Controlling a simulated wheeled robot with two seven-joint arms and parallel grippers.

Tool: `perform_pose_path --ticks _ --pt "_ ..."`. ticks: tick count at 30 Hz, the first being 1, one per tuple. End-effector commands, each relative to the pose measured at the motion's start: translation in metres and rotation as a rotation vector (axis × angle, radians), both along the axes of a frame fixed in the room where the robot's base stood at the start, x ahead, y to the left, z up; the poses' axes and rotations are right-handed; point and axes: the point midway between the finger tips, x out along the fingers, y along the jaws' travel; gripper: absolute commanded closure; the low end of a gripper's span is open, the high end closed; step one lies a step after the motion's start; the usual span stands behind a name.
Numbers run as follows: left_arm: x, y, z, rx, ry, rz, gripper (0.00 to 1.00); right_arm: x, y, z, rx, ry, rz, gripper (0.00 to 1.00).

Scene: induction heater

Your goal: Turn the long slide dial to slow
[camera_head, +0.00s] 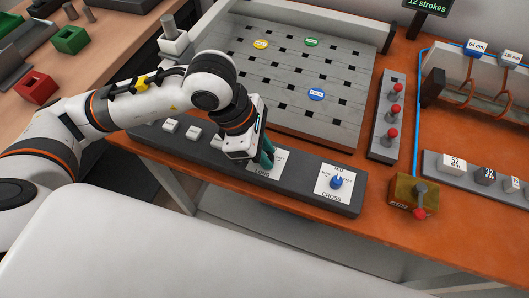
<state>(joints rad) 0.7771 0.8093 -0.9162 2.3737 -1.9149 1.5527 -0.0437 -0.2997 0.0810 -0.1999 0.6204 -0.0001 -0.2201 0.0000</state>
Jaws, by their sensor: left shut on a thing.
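The dark control panel (300,191) runs along the front of the orange table. Its white plate marked LONG (277,166) is partly covered by my left gripper (268,160). The long slide dial is hidden behind the gripper, so its pointing direction cannot be read. My left gripper is down at this plate, with its fingers shut on the dial there. To the right, the CROSS plate (325,189) carries a blue dial (337,182), free of any gripper. My right gripper is not in view.
Behind the panel stands a grey slotted bed (285,110) with yellow, green and blue discs. Red-knobbed levers (391,115) are to its right. A brass box (405,190) with a red-tipped lever stands right of the panel. Several white buttons (194,133) lie left of the gripper.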

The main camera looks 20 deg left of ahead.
Motion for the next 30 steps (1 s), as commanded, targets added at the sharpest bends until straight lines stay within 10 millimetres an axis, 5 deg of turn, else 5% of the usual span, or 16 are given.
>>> perform_pose_path --ticks 17,18,22,30 --pt "0.0001 0.0002 0.0006 0.001 0.000 0.038 0.99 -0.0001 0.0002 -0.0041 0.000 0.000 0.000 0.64" --pt "0.0001 0.0002 0.0006 0.001 0.000 0.038 0.74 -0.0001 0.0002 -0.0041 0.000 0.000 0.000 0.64" --pt "0.0001 0.0001 0.0005 0.001 0.000 0.038 0.54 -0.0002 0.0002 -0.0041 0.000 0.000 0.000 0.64" --pt "-0.0002 0.0003 0.0007 0.001 0.000 0.037 0.54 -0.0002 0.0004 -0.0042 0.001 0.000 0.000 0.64"
